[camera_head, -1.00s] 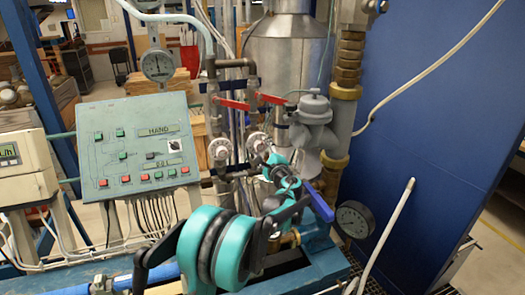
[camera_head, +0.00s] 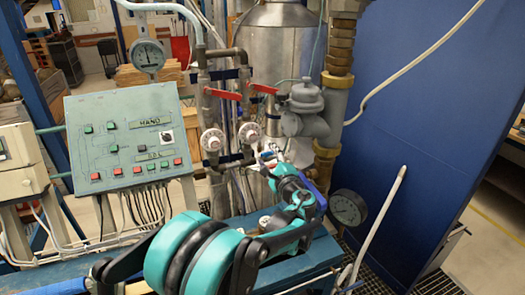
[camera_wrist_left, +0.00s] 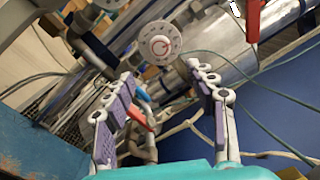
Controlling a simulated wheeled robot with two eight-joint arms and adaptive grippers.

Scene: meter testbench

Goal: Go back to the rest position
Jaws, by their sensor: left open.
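My left gripper (camera_head: 270,158) reaches in on its teal arm and sits in front of the pipework, below the white round dials. In the left wrist view its two purple-padded fingers (camera_wrist_left: 162,72) are spread, with nothing gripped between the tips. A white dial (camera_wrist_left: 159,46) shows beyond the tips. A blue and red part (camera_wrist_left: 140,112) shows beyond the left finger, partly hidden. My right gripper is not in view.
A green control panel (camera_head: 125,140) stands at left. Red-handled valves (camera_head: 222,94) and a grey meter (camera_head: 304,110) are on the pipes. A pressure gauge (camera_head: 348,207) is right of the arm, before a blue wall (camera_head: 430,130).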

